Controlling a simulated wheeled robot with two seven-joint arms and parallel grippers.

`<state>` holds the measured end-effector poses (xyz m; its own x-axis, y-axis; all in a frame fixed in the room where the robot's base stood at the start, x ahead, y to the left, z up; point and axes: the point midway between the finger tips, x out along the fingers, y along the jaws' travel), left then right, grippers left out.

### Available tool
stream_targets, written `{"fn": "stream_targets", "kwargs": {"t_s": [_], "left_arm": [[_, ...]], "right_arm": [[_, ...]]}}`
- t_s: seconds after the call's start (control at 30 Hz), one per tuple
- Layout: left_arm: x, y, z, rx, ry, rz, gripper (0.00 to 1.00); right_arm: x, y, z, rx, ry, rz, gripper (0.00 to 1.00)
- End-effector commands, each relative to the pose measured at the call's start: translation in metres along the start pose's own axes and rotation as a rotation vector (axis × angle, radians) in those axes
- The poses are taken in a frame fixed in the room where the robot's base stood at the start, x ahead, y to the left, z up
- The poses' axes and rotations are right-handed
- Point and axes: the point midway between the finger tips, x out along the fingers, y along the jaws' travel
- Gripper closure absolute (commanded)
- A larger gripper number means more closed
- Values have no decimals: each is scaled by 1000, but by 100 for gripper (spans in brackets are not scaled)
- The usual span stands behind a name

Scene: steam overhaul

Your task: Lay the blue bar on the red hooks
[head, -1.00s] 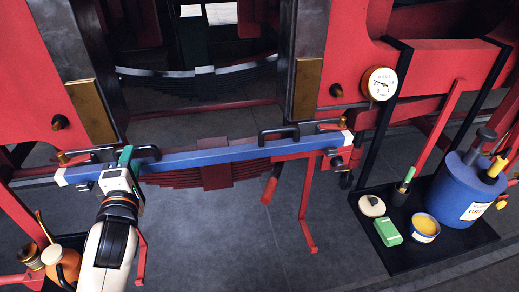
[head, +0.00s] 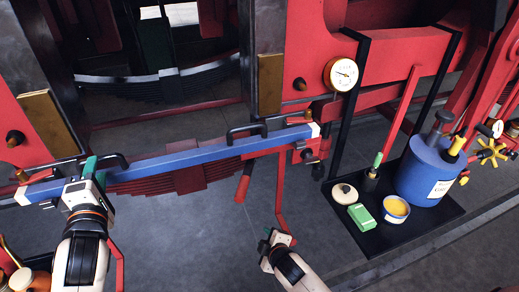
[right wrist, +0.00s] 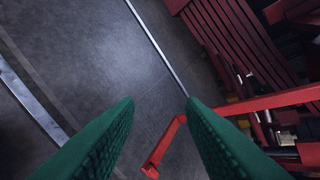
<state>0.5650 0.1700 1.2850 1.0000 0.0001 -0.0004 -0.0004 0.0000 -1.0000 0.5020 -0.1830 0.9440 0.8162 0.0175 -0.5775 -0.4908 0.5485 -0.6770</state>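The blue bar (head: 185,157) has white ends and two black handles. It spans the red frame at a slight slant in the head view. My left gripper (head: 90,170) is at the bar's left handle (head: 110,160), its green fingers against it; whether they are closed is hidden. A red hook (head: 280,195) hangs below the bar's right part. Another red hook (head: 118,262) shows partly behind my left arm. My right gripper (head: 276,237) is low, near the right hook's foot. In the right wrist view its green fingers (right wrist: 160,125) are apart and empty, with the hook's foot (right wrist: 165,148) between them.
A black tray (head: 425,225) at right holds a blue can (head: 428,170), a green box (head: 361,216) and a yellow-filled tin (head: 396,209). A gauge (head: 341,75) hangs above it. A red handle (head: 243,182) hangs under the bar. The grey floor at centre is clear.

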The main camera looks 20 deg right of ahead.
Motion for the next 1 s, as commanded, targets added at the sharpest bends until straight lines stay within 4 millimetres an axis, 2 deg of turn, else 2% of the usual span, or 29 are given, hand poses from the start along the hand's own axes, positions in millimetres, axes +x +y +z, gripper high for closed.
{"fn": "stream_targets", "kwargs": {"t_s": [0.03,0.2,0.4,0.5,0.6,0.73,0.87,1.0], "left_arm": [[0,0,0,0,0,0,64],[0,0,0,0,0,0,64],[0,0,0,0,0,0,64],[0,0,0,0,0,0,64],[0,0,0,0,0,0,64],[0,0,0,0,0,0,64],[0,0,0,0,0,0,64],[0,0,0,0,0,0,64]], "right_arm": [[-9,-26,20,-36,-32,-50,64],[-50,-101,76,-157,-106,-209,64],[-112,-177,130,-325,-161,-406,64],[-139,-204,150,-430,-168,-489,64],[-160,-221,163,-503,-167,-550,64],[-175,-233,171,-555,-164,-593,64],[-175,-238,175,-570,-161,-605,64],[-165,-244,178,-570,-161,-606,64]]}}
